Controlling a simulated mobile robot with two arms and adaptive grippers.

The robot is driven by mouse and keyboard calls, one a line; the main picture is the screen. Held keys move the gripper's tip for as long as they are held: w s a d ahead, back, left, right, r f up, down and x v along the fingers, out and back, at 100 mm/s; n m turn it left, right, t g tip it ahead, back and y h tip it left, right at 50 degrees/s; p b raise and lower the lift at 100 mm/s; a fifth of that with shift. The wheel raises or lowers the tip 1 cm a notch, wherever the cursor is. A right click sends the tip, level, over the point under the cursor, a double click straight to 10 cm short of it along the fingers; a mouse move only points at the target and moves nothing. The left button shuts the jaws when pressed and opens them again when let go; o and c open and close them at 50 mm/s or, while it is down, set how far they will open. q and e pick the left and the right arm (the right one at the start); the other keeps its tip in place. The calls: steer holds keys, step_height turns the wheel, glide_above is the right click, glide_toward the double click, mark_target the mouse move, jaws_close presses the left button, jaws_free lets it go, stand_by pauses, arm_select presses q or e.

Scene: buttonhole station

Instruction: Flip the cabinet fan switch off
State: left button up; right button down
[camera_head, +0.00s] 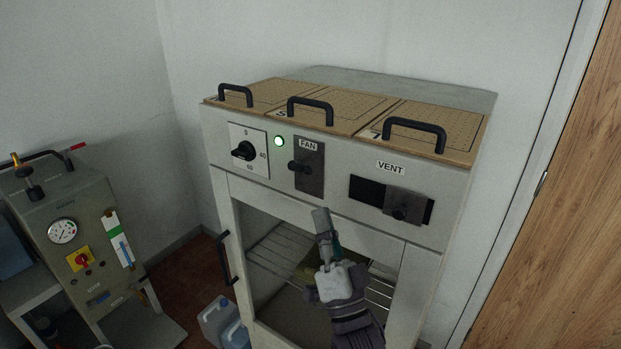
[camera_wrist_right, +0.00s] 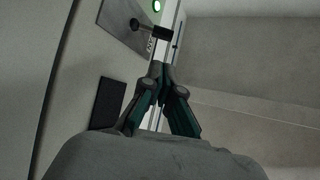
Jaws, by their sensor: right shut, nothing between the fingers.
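The fan switch (camera_head: 300,166) is a black lever on a dark upright plate (camera_head: 309,183) under the FAN label, on the cabinet's front panel. Its knob sticks out towards the viewer; I cannot tell its exact setting. In the right wrist view the lever (camera_wrist_right: 152,30) is ahead of the fingertips. A green lamp (camera_head: 279,141) left of the plate is lit. My right gripper (camera_head: 321,212) is shut and empty, below the switch and in front of the cabinet door, apart from the lever. Its fingers also show in the right wrist view (camera_wrist_right: 163,76). My left gripper is not in view.
A dial knob (camera_head: 244,150) is left of the lamp. The vent slider (camera_head: 403,206) is right of the switch. Black handles (camera_head: 312,110) stand on the cabinet's top lids. A door handle (camera_head: 223,258) juts out at left. Another machine (camera_head: 83,236) stands at far left.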

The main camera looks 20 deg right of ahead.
mark_target(298, 168)
steer(key=p+x, duration=0.4)
steer(key=x, duration=0.5)
steer(key=shift+w+r, duration=0.3)
steer(key=shift+f, duration=0.1)
steer(key=shift+a+f+n+t+y+b, duration=0.15)
steer(key=shift+n+t+y+b, duration=0.15)
steer(key=shift+n+y+b, duration=0.35)
